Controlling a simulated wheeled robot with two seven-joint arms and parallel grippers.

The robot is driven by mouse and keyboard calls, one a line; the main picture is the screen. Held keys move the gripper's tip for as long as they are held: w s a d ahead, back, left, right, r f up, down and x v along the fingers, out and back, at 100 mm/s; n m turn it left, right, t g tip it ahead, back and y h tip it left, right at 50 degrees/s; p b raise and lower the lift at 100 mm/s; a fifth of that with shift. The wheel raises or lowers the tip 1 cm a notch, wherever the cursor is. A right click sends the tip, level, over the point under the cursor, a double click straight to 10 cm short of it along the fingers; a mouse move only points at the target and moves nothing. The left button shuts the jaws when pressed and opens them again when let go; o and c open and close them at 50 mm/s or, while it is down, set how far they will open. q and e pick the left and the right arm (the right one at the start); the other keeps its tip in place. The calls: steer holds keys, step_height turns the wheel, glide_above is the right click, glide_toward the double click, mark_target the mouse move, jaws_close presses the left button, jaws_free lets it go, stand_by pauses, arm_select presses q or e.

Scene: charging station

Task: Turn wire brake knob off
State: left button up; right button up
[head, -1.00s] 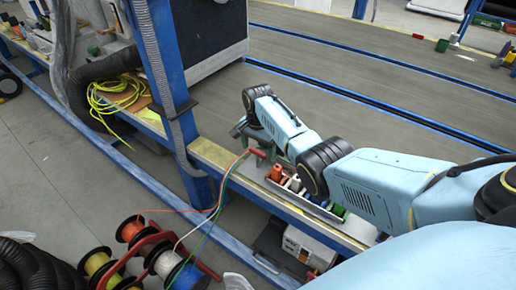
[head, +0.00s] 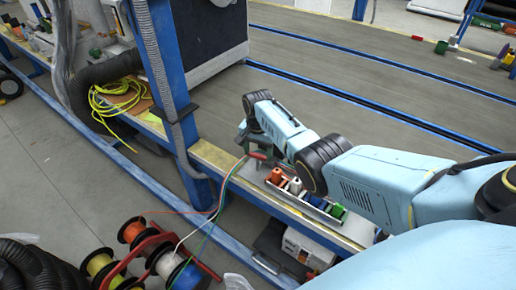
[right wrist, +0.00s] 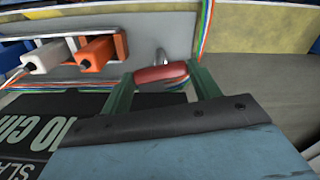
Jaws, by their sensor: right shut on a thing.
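The wire brake knob (right wrist: 160,74) is a short red handle on a small metal stem. In the right wrist view it lies crosswise between the two green fingers of my right gripper (right wrist: 162,82), which is shut on it. In the head view the knob (head: 258,156) shows as a small red bar at the near edge of the bench, just beneath my right gripper (head: 254,146). Colored wires (right wrist: 207,28) pass behind the knob. My left gripper is not in view.
A metal rack with orange (head: 274,176), white, blue and green blocks stands to the right of the knob. A blue post (head: 170,90) rises to the left. Wire spools (head: 150,255) stand on the floor in front. Yellow cable (head: 120,100) lies coiled on the bench at left.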

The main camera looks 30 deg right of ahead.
steer(key=n+p, duration=0.1)
steer(key=n, duration=0.2)
steer(key=shift+r+n+p, duration=0.1)
steer(key=shift+n+p, duration=0.2)
steer(key=n, duration=0.3)
steer(key=shift+n+p, duration=0.3)
steer(key=shift+p, duration=0.05)
steer(key=n, duration=0.3)
steer(key=shift+n, duration=0.4)
steer(key=n, duration=0.2)
steer(key=shift+n, duration=0.4)
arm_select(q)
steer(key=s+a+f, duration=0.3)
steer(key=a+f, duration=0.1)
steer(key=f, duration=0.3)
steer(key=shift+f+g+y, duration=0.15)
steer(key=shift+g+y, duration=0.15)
arm_select(e)
steer(key=shift+n, duration=0.8)
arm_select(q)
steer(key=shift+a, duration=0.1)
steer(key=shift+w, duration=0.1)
arm_select(e)
steer(key=o, duration=1)
